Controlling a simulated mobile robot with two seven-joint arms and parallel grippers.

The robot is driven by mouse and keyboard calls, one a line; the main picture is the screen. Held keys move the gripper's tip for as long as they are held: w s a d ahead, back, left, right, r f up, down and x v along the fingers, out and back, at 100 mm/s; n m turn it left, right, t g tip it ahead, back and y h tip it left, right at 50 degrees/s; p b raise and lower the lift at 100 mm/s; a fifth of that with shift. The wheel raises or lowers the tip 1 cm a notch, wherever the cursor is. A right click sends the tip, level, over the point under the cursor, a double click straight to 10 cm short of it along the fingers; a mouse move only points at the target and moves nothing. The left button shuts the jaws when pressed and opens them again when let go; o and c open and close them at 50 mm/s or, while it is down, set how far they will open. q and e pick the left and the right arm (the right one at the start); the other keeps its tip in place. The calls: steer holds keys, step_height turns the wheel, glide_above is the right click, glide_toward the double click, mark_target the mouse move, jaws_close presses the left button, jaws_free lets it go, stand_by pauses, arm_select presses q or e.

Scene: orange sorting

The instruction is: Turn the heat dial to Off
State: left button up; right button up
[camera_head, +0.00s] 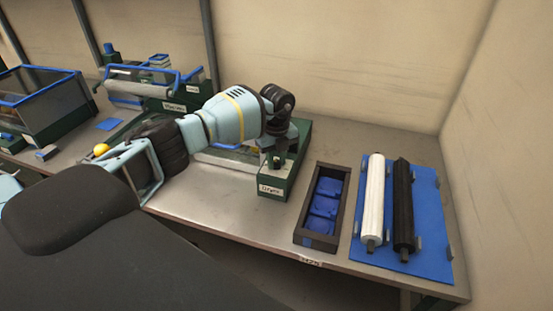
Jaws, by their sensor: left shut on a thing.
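My left arm reaches in from the left, and my left gripper (276,154) points down over the front block of a dark green machine (274,178). The gripper is shut on a small dark dial on top of this block, which I take to be the heat dial. The dial is mostly hidden by the fingers, so its setting cannot be read. A white label (270,189) is on the block's front, its text too small to read surely. My right gripper is not in view.
A dark tray (299,237) with blue pieces stands right of the machine. A blue mat (436,222) holds a white roller (374,195) and a black roller (403,200). A blue-handled green machine (176,91) and a blue-rimmed bin (83,91) stand left. Walls close the back and right.

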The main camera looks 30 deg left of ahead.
mark_target(277, 161)
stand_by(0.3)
arm_select(q)
steer(key=o, duration=1)
steer(key=shift+r, duration=3.95)
